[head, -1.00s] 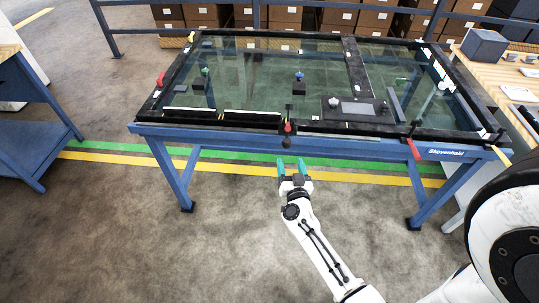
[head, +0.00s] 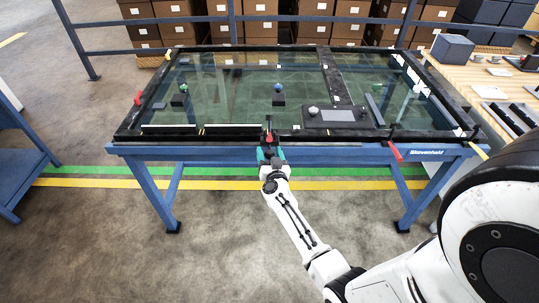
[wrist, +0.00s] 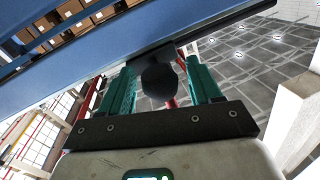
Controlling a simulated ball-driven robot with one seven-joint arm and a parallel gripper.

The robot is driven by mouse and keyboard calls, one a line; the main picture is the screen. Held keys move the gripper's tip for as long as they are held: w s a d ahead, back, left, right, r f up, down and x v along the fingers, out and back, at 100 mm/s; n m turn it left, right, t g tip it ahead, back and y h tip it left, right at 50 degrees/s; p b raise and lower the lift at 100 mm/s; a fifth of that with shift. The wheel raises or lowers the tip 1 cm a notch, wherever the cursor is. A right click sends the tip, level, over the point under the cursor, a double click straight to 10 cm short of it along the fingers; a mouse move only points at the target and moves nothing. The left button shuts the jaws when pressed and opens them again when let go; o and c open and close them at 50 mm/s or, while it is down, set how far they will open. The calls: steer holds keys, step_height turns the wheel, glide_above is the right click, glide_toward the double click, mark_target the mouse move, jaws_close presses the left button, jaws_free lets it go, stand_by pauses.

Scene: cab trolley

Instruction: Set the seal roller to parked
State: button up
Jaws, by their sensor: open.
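A blue-framed trolley table (head: 290,151) with a glass pane stands in front of me. A dark rounded knob (wrist: 160,82) hangs at its front edge. A red piece (head: 269,138) shows just above in the head view. No label marks the seal roller, and I cannot tell for sure that this knob belongs to it. My gripper (head: 269,154) is at the front edge, below the red piece. In the wrist view its teal fingers (wrist: 160,88) are open, one on each side of the knob. I cannot tell whether they touch it.
The blue beam (wrist: 95,68) passes close above the fingers. A red lever (head: 395,152) hangs at the front right, and another red handle (head: 138,98) is at the left. A control panel (head: 338,115) sits on the table. A wooden bench (head: 487,80) stands at right.

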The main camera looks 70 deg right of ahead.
jaws_close()
stand_by(0.6)
